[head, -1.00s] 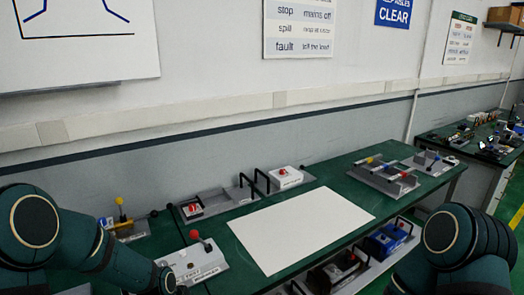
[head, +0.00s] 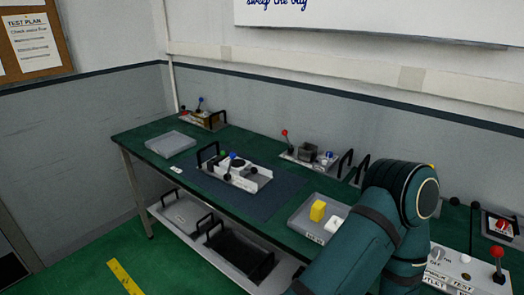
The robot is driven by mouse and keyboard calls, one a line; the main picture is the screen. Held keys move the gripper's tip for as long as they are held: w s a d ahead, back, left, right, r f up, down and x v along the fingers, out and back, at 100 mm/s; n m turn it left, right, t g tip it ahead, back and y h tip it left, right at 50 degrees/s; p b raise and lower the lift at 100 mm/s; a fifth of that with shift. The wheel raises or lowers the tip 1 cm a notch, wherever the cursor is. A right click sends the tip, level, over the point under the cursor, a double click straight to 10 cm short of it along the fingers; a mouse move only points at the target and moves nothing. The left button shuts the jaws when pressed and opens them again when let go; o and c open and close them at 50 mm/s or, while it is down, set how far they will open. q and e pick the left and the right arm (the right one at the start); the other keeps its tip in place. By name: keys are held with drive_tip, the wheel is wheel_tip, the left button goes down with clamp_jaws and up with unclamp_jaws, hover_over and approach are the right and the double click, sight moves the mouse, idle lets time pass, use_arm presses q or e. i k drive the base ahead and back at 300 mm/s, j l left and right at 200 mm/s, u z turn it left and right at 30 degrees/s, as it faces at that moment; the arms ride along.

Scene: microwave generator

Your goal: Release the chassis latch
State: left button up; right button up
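A grey open chassis (head: 257,180) sits on a dark blue mat (head: 272,205) on the green bench in the head view. It has a black handle at its left end, a blue knob, a black round part and a black knob at its front. Which part is the latch is too small to tell. One of my arms (head: 400,200) fills the lower right foreground, in front of the bench. Neither gripper shows in the frame.
A shallow grey tray (head: 170,144) lies at the bench's left end. A unit with a red-knobbed lever (head: 285,139) stands at the back. A tray with a yellow block (head: 318,211) is right of the mat. A test box (head: 468,270) stands at the right. More units sit on the lower shelf.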

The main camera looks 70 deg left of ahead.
sight(233, 155)
drive_tip(key=u, duration=2.5)
drive_tip(key=z, duration=0.55)
drive_tip(key=i+j+z, duration=0.1)
drive_tip(key=j+z, duration=0.25)
drive_tip(key=z, duration=0.15)
drive_tip(key=j+z, duration=0.85)
drive_tip(key=j, duration=0.55)
drive_tip(key=k+j, duration=0.1)
drive_tip(key=j, duration=0.35)
drive_tip(key=k+j, duration=0.1)
drive_tip(key=j, duration=0.35)
